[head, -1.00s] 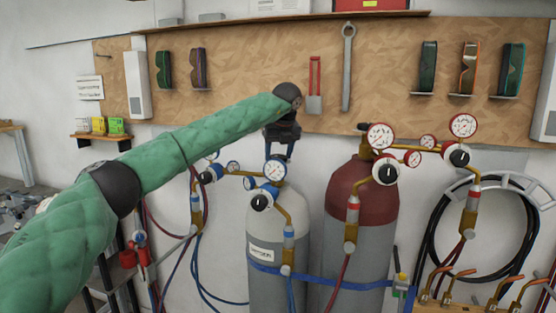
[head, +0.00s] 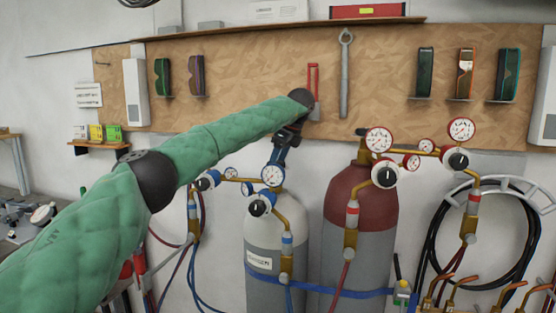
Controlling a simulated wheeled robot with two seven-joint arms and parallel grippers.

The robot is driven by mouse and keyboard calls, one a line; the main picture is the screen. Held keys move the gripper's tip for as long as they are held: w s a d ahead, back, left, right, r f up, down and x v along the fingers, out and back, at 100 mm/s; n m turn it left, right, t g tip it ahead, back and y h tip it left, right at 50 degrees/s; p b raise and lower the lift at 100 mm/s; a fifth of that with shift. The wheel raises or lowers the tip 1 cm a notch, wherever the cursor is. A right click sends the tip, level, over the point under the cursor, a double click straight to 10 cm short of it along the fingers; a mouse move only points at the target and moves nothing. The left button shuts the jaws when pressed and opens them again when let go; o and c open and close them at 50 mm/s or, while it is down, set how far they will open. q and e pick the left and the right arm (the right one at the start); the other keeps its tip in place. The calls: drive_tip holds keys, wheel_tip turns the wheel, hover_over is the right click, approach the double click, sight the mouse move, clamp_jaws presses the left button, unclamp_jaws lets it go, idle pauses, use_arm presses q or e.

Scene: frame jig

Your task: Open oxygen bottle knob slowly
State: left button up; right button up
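The oxygen bottle (head: 274,240) is a light grey cylinder with a white label, standing upright against the wall. My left gripper (head: 277,160) points down just above and behind the upper gauge, at the bottle's top. The gripper is turned partly side-on, so its finger gap is unclear. The valve knob on top of the bottle is hidden by the gripper and gauge, and I cannot tell whether the fingers touch it. My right gripper is out of view.
A dark red and grey bottle (head: 361,210) with red-rimmed gauges stands close on the right. A blue strap (head: 330,291) runs across both bottles. Hoses (head: 425,235) hang at right.

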use_arm(q)
drive_tip(key=shift+n, duration=0.4)
drive_tip(key=o, duration=1)
drive_tip(key=v, duration=0.7)
drive_tip(key=shift+w+d+r, duration=0.1)
drive_tip(key=shift+d+r, duration=0.1)
drive_tip(key=shift+r, duration=0.2)
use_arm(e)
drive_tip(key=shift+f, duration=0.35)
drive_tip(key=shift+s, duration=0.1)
use_arm(q)
drive_tip(key=shift+f, duration=0.1)
